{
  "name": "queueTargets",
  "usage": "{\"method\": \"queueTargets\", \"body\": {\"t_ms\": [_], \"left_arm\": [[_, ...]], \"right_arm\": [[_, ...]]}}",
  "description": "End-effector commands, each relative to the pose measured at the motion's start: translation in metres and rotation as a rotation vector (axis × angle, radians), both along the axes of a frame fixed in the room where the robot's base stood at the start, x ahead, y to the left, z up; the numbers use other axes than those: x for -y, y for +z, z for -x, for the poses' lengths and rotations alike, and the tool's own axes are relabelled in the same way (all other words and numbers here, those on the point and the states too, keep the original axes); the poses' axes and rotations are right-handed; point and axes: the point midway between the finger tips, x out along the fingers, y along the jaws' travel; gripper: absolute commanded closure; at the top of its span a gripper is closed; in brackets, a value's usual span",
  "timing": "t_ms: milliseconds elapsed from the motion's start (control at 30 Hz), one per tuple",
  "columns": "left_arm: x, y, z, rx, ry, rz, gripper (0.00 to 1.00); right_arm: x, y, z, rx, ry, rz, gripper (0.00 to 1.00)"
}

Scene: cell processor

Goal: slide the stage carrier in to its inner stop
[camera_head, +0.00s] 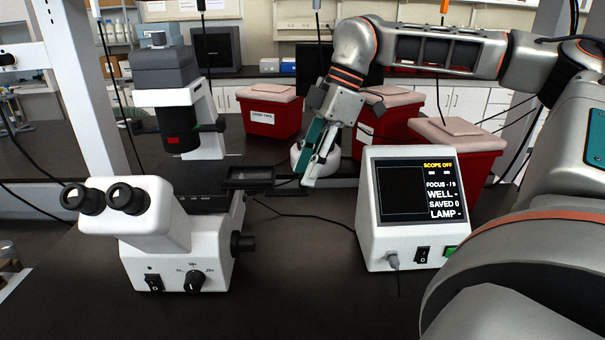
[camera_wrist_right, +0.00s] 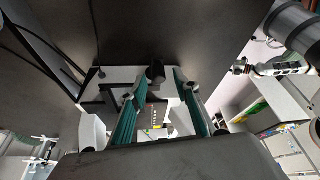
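The microscope (camera_head: 165,225) is white with twin black eyepieces and stands at the left of the bench. Its stage carrier (camera_head: 250,176) is a dark rectangular frame that sticks out from the right side of the dark stage (camera_head: 203,199). My right gripper (camera_head: 311,180) hangs just right of the carrier's outer end, fingers pointing down, apparently apart from it. In the right wrist view its teal fingers (camera_wrist_right: 158,88) are spread with nothing clearly held between them. The carrier cannot be made out surely in that view. My left gripper is not in view.
A white control box (camera_head: 415,208) with a screen reading "SCOPE OFF" stands right of the gripper. Red bins (camera_head: 268,112) stand behind on the bench. A black cable (camera_head: 300,215) crosses the bench between microscope and box; the bench front there is otherwise clear.

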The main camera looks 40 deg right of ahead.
Motion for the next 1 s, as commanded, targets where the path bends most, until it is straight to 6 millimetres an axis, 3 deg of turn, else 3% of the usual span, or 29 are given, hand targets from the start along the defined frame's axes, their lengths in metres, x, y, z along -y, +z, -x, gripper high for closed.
{"method": "queueTargets", "body": {"t_ms": [200,500,633,1000], "left_arm": [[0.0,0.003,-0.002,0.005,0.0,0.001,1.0],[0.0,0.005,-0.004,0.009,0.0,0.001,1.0],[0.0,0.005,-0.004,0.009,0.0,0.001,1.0],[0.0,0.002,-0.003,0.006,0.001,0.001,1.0]], "right_arm": [[-0.006,-0.017,-0.003,0.0,0.001,0.0,0.69],[-0.007,-0.019,-0.004,0.0,-0.001,0.0,0.69],[-0.007,-0.019,-0.004,0.0,-0.001,0.0,1.0],[-0.006,-0.019,-0.002,0.002,-0.001,0.0,1.0]]}}
